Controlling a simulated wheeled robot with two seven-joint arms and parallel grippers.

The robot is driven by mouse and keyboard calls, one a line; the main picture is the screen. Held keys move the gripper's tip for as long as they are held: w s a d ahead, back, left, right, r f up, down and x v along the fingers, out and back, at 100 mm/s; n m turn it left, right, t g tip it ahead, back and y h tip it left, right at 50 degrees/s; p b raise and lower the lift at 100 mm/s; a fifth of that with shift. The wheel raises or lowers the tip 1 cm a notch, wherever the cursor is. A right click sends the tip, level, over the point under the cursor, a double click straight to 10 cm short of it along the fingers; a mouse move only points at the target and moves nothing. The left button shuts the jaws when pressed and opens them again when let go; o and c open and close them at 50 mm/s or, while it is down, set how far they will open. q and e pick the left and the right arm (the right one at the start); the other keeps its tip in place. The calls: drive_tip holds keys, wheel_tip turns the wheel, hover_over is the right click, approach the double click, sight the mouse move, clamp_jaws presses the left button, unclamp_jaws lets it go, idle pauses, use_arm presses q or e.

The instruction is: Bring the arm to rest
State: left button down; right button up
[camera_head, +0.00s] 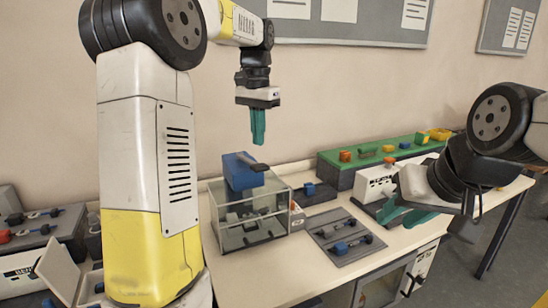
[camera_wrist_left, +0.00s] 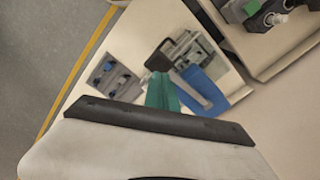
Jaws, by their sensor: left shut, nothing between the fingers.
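My left gripper (camera_head: 258,128) hangs with its green fingers pointing down, shut and empty, above a clear box. The closed fingers also show in the left wrist view (camera_wrist_left: 162,92). My right gripper (camera_head: 406,215) is low on the right, with its two green fingers spread apart and nothing seen between them. A blue block with a dark bar (camera_head: 239,172) sits at the top of the clear box (camera_head: 228,240), below my left gripper and apart from it. The blue block also shows in the left wrist view (camera_wrist_left: 205,88), beside the fingers.
A grey tray with dark and blue parts (camera_head: 344,236) lies right of the clear box. A green-topped bench (camera_head: 350,158) with coloured pieces stands behind. A white device (camera_head: 378,182) is close to my right gripper. The pale tabletop (camera_head: 300,265) is bare toward its front edge.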

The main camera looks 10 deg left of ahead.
use_arm(q)
drive_tip(key=s+d+f+n+t+h, duration=0.1)
drive_tip(key=s+f+n+t, duration=0.1)
drive_tip(key=s, duration=1)
drive_tip(key=s+d+f+n+t+h, duration=0.1)
drive_tip(key=s+f+n+t, duration=0.1)
drive_tip(key=s, duration=1)
drive_tip(key=shift+f+n+t, duration=0.3)
drive_tip(key=shift+f+t, duration=0.25)
drive_tip(key=shift+t, duration=0.55)
drive_tip(key=shift+d, duration=0.1)
use_arm(e)
drive_tip(key=shift+c, duration=0.3)
